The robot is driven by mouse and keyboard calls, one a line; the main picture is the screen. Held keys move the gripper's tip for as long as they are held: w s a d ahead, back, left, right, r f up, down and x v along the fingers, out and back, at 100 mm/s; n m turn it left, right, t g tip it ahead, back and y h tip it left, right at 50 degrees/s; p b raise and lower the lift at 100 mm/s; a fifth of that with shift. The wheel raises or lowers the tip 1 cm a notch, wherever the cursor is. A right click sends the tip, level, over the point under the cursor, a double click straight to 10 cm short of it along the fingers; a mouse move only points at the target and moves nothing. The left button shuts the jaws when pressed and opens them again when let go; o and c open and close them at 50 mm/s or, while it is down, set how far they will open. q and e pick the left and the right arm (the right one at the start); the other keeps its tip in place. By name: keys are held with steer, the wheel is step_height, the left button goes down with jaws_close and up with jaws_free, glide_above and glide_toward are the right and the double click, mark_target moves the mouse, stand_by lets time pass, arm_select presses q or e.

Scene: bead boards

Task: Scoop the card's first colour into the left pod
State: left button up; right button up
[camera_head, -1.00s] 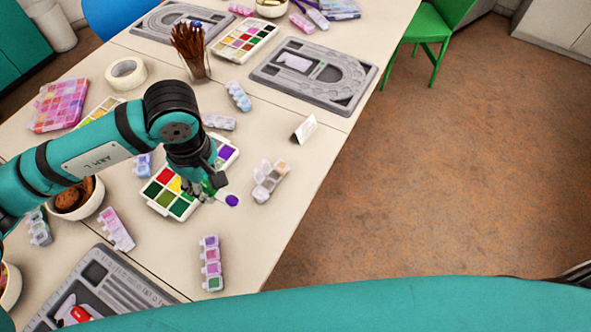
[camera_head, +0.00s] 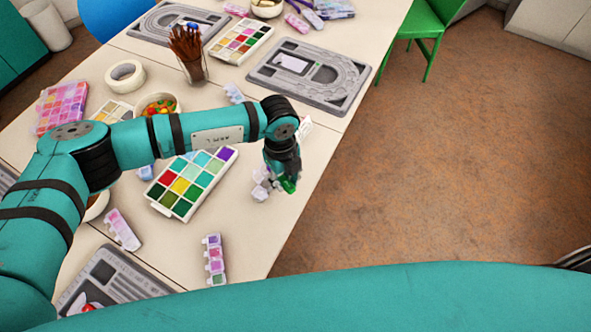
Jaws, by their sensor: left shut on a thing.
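My left gripper (camera_head: 285,178) is shut on a small green tool (camera_head: 289,186), likely the scoop. Most of the tool is hidden by the fingers, and I cannot see what it carries. The gripper is above or beside a pale pod (camera_head: 259,192) with small compartments, which it partly covers. The white folded card (camera_head: 305,125) stands behind my wrist, partly hidden, and its colours cannot be read. The white bead tray (camera_head: 157,207) has several coloured compartments, with green, red, yellow and purple among them. It lies left of the gripper. My right gripper is not in view.
Another pod (camera_head: 214,258) with pink and green contents lies near the front table edge, and a pink one (camera_head: 122,229) further left. Grey bead boards (camera_head: 338,99), a brush cup (camera_head: 193,69) and a tape roll (camera_head: 125,75) stand around. The tabletop between tray and front pod is clear.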

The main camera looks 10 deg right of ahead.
arm_select(q)
steer(key=d+n, duration=0.1)
steer(key=n, duration=0.1)
steer(key=w+f+n, duration=0.1)
steer(key=n, duration=0.2)
steer(key=w+d+f+n, duration=0.1)
steer(key=n, duration=0.2)
steer(key=shift+d+h, duration=0.3)
steer(key=shift+d, duration=0.05)
steer(key=f+b, duration=0.1)
steer(key=f+h+b, duration=0.1)
steer(key=a+f+b, duration=0.1)
steer(key=shift+w+f, duration=0.15)
steer(key=shift+w, duration=0.1)
steer(key=shift+a+h+b, duration=0.15)
steer(key=shift+h+b, duration=0.25)
steer(key=shift+h, duration=0.1)
steer(key=shift+w+a+r+g+h+b, duration=0.1)
steer(key=shift+a+r+g+h+b, duration=0.1)
steer(key=shift+r+h+b, duration=0.25)
steer(key=shift+w+a+r+g+h+b, duration=0.1)
steer(key=shift+r+g+h+b, duration=0.1)
steer(key=shift+h+b, duration=0.3)
steer(key=shift+a+r+h+b, duration=0.15)
steer(key=shift+r+h+b, duration=0.15)
steer(key=shift+h+b, duration=0.4)
steer(key=shift+r, duration=0.25)
